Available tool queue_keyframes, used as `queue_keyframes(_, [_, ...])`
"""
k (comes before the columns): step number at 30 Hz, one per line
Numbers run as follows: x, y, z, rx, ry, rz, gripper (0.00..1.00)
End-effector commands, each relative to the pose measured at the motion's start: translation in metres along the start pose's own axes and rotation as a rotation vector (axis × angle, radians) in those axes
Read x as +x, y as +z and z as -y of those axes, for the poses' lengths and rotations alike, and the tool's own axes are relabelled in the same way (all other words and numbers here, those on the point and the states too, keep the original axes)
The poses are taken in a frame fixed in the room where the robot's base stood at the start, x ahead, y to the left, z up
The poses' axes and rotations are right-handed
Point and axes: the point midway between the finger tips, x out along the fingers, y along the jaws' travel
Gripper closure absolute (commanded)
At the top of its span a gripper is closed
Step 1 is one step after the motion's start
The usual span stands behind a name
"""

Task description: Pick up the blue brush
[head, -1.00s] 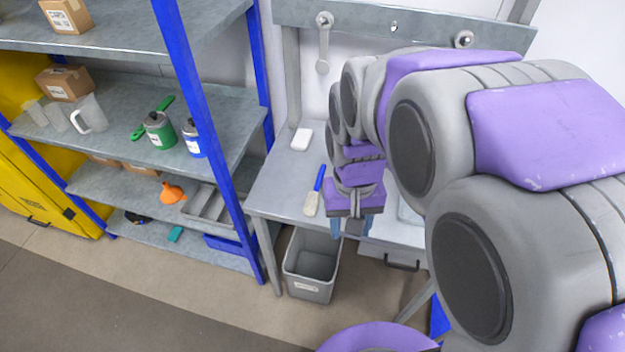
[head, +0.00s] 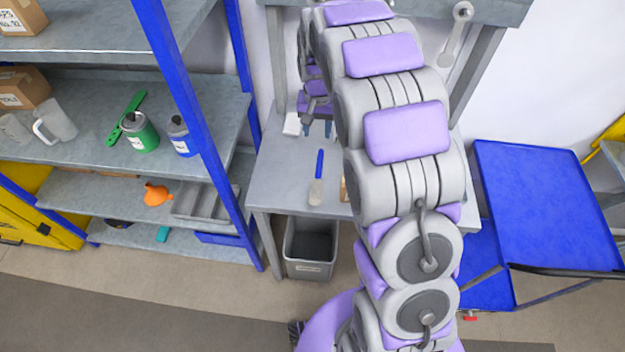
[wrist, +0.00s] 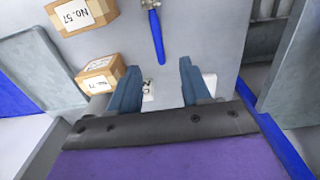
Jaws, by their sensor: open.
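The blue brush (head: 318,178) lies on the grey workbench (head: 275,185). Its blue handle points toward the wall and its pale bristles toward the bench's front edge. My gripper (head: 317,128) is above the back part of the bench, beyond the handle end, apart from the brush. In the wrist view the gripper (wrist: 159,68) has its two fingers spread with nothing held between them. The brush (wrist: 157,38) shows there at the top centre, ahead of the fingers; its bristle end is near the picture's top edge.
Two cardboard boxes, one upper (wrist: 82,14) and one lower (wrist: 100,73), sit left of the brush in the wrist view. A white object (head: 292,124) lies at the bench's back left. A grey bin (head: 310,248) stands below. Blue-framed shelves (head: 190,90) stand left, a blue cart (head: 545,200) right.

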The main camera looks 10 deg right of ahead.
Motion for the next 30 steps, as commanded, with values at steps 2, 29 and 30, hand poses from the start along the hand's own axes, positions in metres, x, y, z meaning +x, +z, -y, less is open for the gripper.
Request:
queue_keyframes(2, [0.005,-0.002,-0.003,0.003,-0.002,0.002,0.53])
queue_keyframes(29, [0.131,-0.002,-0.001,0.002,0.000,0.003,0.53])
queue_keyframes(30, [0.135,-0.003,-0.001,0.002,0.000,0.004,0.53])
